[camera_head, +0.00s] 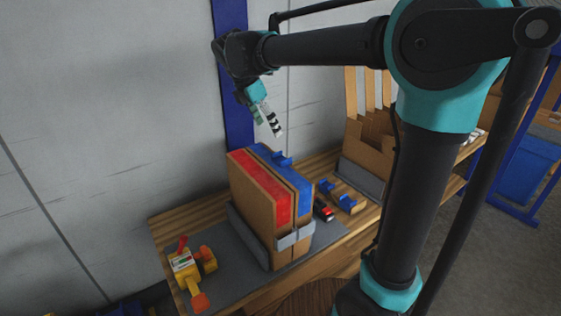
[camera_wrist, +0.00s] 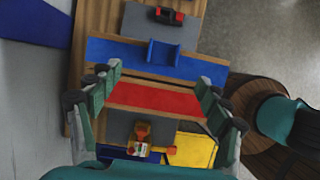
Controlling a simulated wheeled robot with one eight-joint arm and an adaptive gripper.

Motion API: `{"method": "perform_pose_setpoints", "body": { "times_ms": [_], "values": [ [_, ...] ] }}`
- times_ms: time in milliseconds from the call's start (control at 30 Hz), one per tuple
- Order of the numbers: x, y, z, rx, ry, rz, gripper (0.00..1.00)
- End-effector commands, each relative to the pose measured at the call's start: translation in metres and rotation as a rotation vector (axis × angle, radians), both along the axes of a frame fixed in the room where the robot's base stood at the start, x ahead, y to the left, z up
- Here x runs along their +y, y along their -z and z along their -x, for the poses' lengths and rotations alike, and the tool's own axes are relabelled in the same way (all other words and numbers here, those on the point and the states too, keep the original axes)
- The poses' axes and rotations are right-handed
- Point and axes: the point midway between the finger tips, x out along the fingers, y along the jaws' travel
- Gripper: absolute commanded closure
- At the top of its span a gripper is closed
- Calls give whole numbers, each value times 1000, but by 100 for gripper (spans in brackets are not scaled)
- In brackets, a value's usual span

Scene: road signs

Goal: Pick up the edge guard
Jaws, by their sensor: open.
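A small blue bracket-shaped piece, which looks like the edge guard (camera_head: 281,160), sits on the blue-topped box (camera_head: 291,181). It also shows in the wrist view (camera_wrist: 163,57) as a blue channel with two raised sides, on the blue band. Two more small blue pieces lie on the bench right of the boxes, one nearer (camera_head: 347,202) and one farther (camera_head: 326,186). My gripper (camera_head: 268,120) is above the boxes, pointing down, open and empty. In the wrist view its fingers (camera_wrist: 158,86) are spread over the red-topped box (camera_wrist: 155,98), apart from the blue piece.
The red-topped box stands beside the blue-topped one on a grey mat (camera_head: 228,263). A small red-and-black item (camera_head: 323,209) lies right of the boxes. A cardboard organiser (camera_head: 366,160) stands at the back right.

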Motion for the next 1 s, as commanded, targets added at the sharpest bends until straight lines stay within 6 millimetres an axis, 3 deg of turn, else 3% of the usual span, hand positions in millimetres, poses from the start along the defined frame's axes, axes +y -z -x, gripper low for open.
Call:
{"method": "perform_pose_setpoints", "body": {
  "times_ms": [300,567,833,1000],
  "values": [
    [-19,54,-13,-1,3,-1,22],
    [-24,71,-15,-1,1,-1,22],
    [-37,105,-15,-1,4,-1,22],
    [-40,116,-18,-1,2,0,22]
  ]
}}
